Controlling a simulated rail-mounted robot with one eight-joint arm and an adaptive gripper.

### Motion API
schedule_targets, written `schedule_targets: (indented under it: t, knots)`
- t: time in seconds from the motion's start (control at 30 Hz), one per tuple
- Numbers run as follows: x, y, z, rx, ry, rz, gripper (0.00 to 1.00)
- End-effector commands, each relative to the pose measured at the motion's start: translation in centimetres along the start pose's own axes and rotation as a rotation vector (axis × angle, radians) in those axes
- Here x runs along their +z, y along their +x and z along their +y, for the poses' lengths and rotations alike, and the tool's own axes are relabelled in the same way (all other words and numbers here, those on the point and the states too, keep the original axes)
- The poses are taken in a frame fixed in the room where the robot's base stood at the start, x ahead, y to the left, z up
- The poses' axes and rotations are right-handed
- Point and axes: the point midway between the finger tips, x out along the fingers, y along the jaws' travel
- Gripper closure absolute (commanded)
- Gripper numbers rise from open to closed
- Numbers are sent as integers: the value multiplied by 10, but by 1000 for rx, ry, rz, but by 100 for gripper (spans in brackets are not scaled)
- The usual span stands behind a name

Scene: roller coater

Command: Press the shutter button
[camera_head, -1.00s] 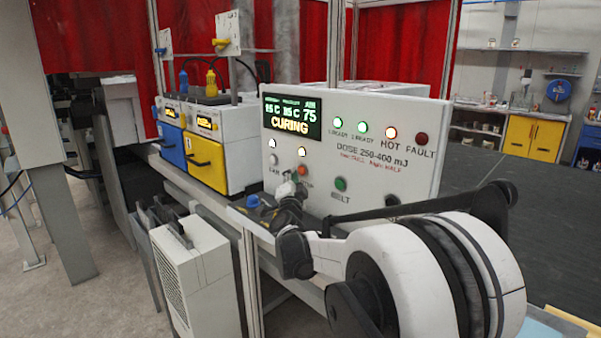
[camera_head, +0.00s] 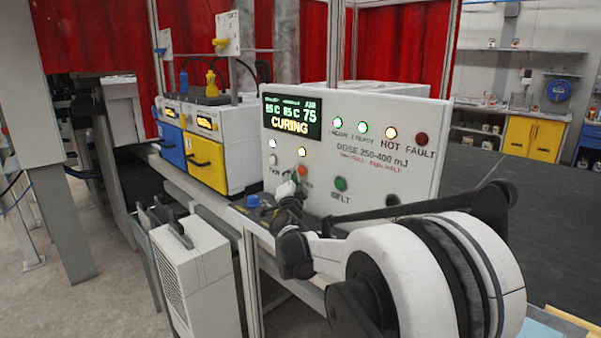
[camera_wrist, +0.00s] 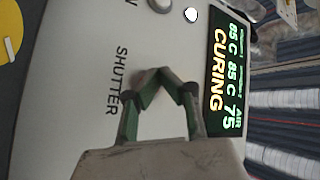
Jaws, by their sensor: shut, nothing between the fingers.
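The white control panel (camera_head: 400,170) faces me, with a display reading CURING (camera_head: 290,117). An orange button (camera_head: 302,170) shows just beside my gripper (camera_head: 293,183), above a partly covered label. In the wrist view my gripper (camera_wrist: 163,78) has its fingertips together and empty, close in front of the panel beside the SHUTTER label (camera_wrist: 117,80). The fingertips cover the spot beside that label, so the shutter button is mostly hidden there. I cannot tell whether the tips touch it.
A green BELT button (camera_head: 340,184) and a dark button (camera_head: 392,201) sit to the right. A white round button (camera_head: 272,158) sits to the left. A blue knob (camera_head: 253,201) is on the ledge below. Blue (camera_head: 171,145) and yellow (camera_head: 205,162) drawers stand left of the panel.

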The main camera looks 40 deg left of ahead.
Motion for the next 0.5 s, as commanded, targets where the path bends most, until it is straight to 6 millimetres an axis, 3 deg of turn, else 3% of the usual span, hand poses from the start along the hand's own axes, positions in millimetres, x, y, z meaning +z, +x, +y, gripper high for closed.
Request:
schedule_targets:
  t: [0.5]
  knots:
    - [-4, 6, 4, 0, 0, 0, 100]
